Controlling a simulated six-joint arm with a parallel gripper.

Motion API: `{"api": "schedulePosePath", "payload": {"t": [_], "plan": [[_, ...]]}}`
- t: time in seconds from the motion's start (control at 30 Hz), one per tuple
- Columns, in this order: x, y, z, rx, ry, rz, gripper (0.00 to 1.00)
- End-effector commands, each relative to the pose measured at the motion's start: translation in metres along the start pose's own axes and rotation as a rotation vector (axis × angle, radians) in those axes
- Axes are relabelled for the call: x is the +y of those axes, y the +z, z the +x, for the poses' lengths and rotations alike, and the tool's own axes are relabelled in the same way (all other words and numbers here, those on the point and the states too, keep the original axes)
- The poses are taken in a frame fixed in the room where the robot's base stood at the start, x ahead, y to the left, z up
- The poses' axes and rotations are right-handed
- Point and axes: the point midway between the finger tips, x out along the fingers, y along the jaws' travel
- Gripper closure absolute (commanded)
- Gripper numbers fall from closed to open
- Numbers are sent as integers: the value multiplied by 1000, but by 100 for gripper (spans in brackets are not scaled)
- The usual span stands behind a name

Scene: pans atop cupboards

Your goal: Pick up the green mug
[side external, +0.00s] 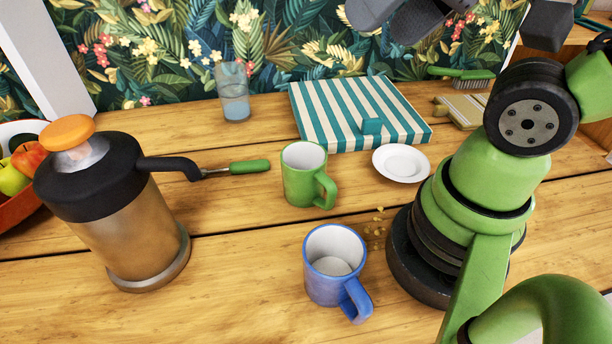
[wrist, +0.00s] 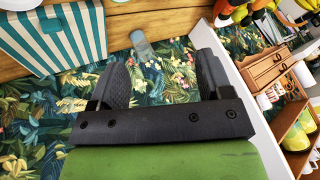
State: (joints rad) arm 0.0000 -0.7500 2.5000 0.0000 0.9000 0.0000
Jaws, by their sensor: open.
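The green mug (side external: 300,185) stands upright on the wooden table in the middle of the side external view, its handle toward the lower right. Its inside is pale and looks empty. My gripper (wrist: 160,72) is open and empty in the wrist view, with a gap between its two dark fingers. In the side external view, dark parts of it show at the top edge, partly cut off, high above the table and apart from the mug. The mug is not in the wrist view.
A blue mug (side external: 333,278) stands in front of the green mug. A white saucer (side external: 401,163) and a striped box (side external: 355,112) are to its right and behind. A glass (side external: 233,95) stands at the back.

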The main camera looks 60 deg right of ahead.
Motion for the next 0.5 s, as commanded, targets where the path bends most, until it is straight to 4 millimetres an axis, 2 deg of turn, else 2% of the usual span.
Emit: {"api": "schedulePosePath", "payload": {"t": [0.37, 0.5], "plan": [[0, -1, 3, -11, 7, 24, 15], [4, -5, 22, -72, 62, 200, 15]]}}
